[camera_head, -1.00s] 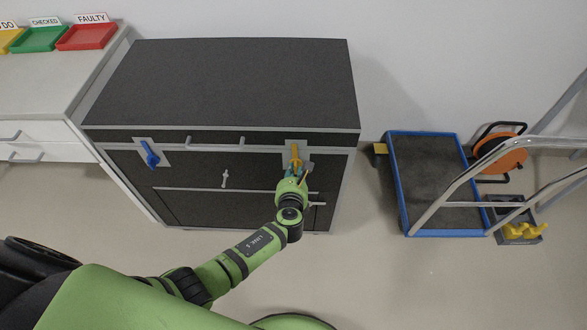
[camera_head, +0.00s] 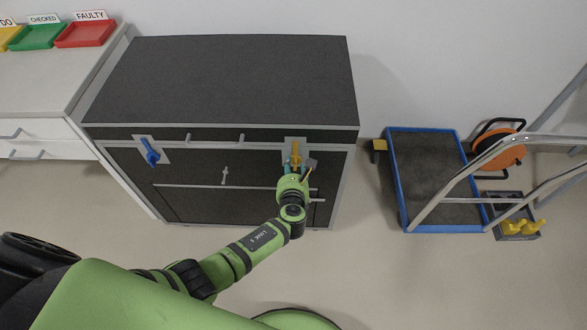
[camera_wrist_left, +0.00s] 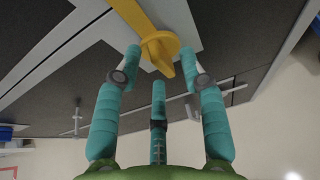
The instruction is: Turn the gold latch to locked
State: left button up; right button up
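The gold latch (camera_head: 296,150) is on a pale plate at the upper right of the dark cabinet's front. Its bar looks roughly upright in the head view. In the left wrist view the latch (camera_wrist_left: 160,45) shows a round hub with a bar running through it. My left gripper (camera_head: 298,167) is at the latch, coming from below. In the left wrist view its teal fingers are spread, one on each side of the latch's lower end and a third below. Whether any finger touches the latch I cannot tell. My right gripper is not in view.
A blue latch (camera_head: 150,152) sits at the cabinet's upper left. The dark cabinet (camera_head: 230,85) has grey handles. A blue-edged trolley (camera_head: 398,185) stands to the right, with a grey box (camera_head: 530,237) beside it. A white counter (camera_head: 50,80) with trays stands left. Floor is clear between cabinet and trolley.

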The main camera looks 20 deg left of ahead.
pick_arm(q)
jog(key=shift+s, duration=0.1)
jog(key=v, duration=1.2)
jog(key=s+a+f+n+g+h, duration=0.1)
jog(key=s+a+f+n+g, duration=0.1)
jog(key=s+f+n, duration=0.35)
jog(key=s+a+f+n+g, duration=0.1)
jog(key=s+f+n+g, duration=0.15)
jog(key=f, duration=0.65)
jog(key=s+a+f+n+g+h, duration=0.1)
jog(key=s+a+f+n+g, duration=0.15)
jog(key=s+f, duration=0.35)
jog(key=s+a+f+n+g, duration=0.1)
jog(key=s+f+n, duration=0.3)
jog(key=s+n, duration=0.2)
jog(key=s+a+f+n+g+h, duration=0.1)
jog(key=s+f+n+g, duration=0.1)
jog(key=s+f+n, duration=0.2)
jog(key=s+a+f+n+g+h, duration=0.1)
jog(key=s+f+n, duration=0.3)
jog(key=s+n, duration=0.6)
jog(key=s+g, duration=0.1)
jog(key=s, duration=0.2)
jog(key=shift+a+p, duration=0.3)
jog(key=shift+a, duration=0.05)
